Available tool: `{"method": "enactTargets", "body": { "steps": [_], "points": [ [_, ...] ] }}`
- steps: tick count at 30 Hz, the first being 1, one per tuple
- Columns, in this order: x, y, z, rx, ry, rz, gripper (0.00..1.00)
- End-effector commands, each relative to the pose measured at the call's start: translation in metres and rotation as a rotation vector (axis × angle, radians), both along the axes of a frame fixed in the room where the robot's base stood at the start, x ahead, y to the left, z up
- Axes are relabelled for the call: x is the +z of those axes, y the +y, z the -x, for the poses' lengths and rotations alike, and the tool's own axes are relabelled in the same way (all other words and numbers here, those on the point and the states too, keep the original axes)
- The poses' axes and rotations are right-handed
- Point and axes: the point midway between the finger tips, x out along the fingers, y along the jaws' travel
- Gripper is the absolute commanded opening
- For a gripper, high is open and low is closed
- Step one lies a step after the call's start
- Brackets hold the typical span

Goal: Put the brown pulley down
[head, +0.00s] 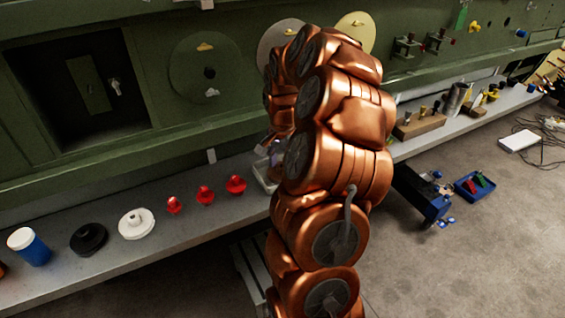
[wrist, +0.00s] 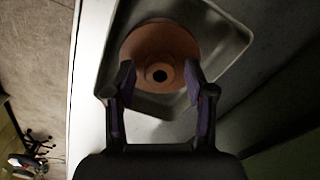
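The brown pulley (wrist: 160,38) shows in the wrist view as a round disc with a dark hole in its middle. It is in or just over a grey tray (wrist: 232,42); I cannot tell whether it touches the tray floor. My gripper (wrist: 160,82) has one finger at each side of the pulley's near part, with the tips over its edges. The fingers stand well apart, but I cannot tell whether they press on it. In the head view my copper-coloured arm hides the gripper and the pulley; a corner of the tray (head: 264,176) shows beside the arm.
The grey shelf (head: 190,232) carries several red parts (head: 205,195), a white pulley (head: 136,224), a black pulley (head: 89,239) and a blue jar (head: 30,247). The green fuselage wall (head: 180,130) rises behind. A wooden block (head: 418,126) stands right of my arm.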

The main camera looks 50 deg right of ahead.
Motion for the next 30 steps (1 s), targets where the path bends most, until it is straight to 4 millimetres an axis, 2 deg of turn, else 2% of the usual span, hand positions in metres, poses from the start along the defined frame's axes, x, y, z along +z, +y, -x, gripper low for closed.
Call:
{"method": "enactTargets", "body": {
  "steps": [8,13,30],
  "points": [
    [0.000,0.000,0.000,0.000,0.000,0.000,0.56],
    [0.010,-0.001,-0.001,0.000,-0.002,0.004,0.56],
    [0.096,-0.001,-0.001,0.000,-0.002,0.002,0.56]
  ]
}}
